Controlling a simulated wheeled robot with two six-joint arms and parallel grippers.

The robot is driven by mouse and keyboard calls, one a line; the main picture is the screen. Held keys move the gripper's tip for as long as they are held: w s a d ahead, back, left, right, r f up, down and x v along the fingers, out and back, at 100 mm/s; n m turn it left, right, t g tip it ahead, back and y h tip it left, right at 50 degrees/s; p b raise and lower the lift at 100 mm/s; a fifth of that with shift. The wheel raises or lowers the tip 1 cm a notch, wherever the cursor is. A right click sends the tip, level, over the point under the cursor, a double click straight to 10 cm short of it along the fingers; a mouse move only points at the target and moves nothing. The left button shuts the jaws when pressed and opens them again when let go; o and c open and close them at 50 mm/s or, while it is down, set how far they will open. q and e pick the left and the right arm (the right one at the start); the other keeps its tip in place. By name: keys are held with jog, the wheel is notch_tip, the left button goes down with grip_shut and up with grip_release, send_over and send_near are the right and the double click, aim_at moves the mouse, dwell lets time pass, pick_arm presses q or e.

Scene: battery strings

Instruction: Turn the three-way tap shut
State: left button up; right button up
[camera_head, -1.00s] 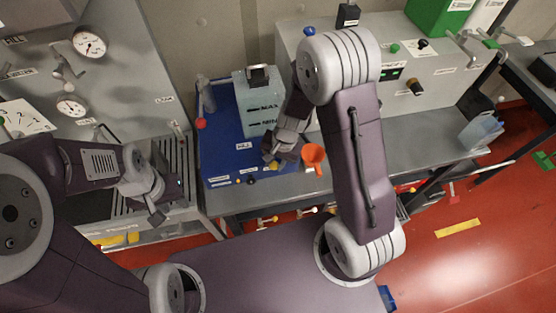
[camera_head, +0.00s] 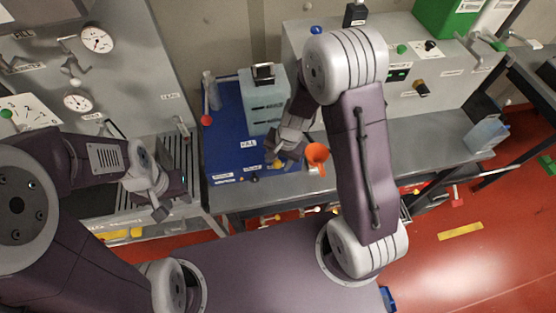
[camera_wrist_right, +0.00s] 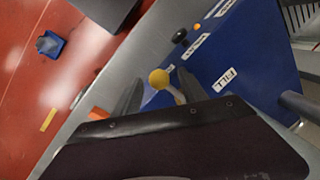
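The tap handle shows in the right wrist view as a yellow ball knob (camera_wrist_right: 159,78) on a pale stem, at the front edge of a blue panel (camera_wrist_right: 240,50) with a FILL label (camera_wrist_right: 223,80) and two smaller labels. My right gripper (camera_wrist_right: 158,88) is open, with one dark finger on each side of the knob and gaps visible. In the head view my right gripper (camera_head: 278,157) is low over the blue panel's right front, partly hiding the knob. The tap body is mostly hidden. My left gripper (camera_head: 167,198) hangs at the left bench; its opening is unclear.
A red-knobbed handle (camera_head: 206,119) is at the panel's left. Gauges (camera_head: 97,39) hang on the left wall panel.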

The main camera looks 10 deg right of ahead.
notch_tip(320, 180, up, 9)
jog(key=s+d+p, duration=0.1)
jog(key=shift+d+f, duration=0.15)
jog(key=shift+f, duration=0.05)
jog(key=s+d+f+n+h+b, duration=0.1)
jog(key=s+d+f+n+b, duration=0.4)
jog(key=s+f+n+b, duration=0.2)
jog(key=shift+s+h+b, duration=0.3)
jog(key=shift+s+b, duration=0.65)
jog(key=shift+s, duration=0.15)
